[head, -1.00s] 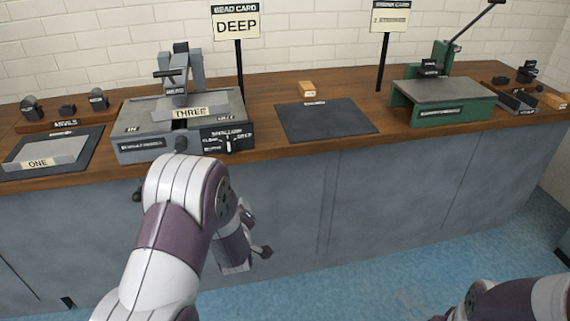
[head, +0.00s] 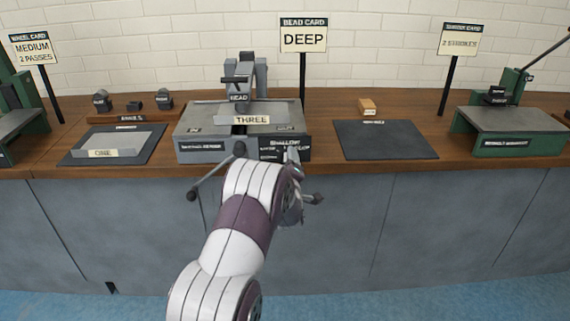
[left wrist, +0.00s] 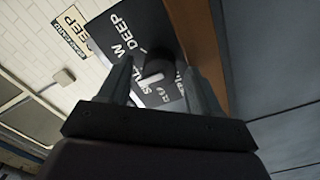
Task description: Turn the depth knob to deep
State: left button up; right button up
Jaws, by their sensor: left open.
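The bead machine (head: 205,147) stands on the bench, with a dark panel at its front right that carries white lettering. My left arm covers part of that panel in the head view. In the left wrist view the panel (left wrist: 112,28) shows the words SHALLOW and DEEP around the dark round depth knob (left wrist: 158,62), which has a pale pointer. Which mark the pointer meets is unclear. My left gripper (left wrist: 160,75) is open, its fingers on either side of the knob in that view. Contact cannot be told. My right gripper is out of view.
The bead card (head: 303,38) on a post reads DEEP. A crank with a dark grip (head: 191,195) juts out at the machine's front left. A dark mat (head: 385,142) lies to the right, and a green press (head: 515,125) stands beyond it.

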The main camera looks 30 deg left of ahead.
pick_arm(q)
jog(key=c, duration=1)
jog(key=shift+c, duration=0.2)
jog(key=shift+m, duration=1.3)
jog(key=m, duration=0.3)
jog(key=shift+m, duration=0.3)
jog(key=m+p, duration=0.1)
jog(key=m, duration=0.4)
jog(key=shift+d+m, duration=0.1)
jog(key=shift+m, duration=0.3)
jog(key=o, duration=1)
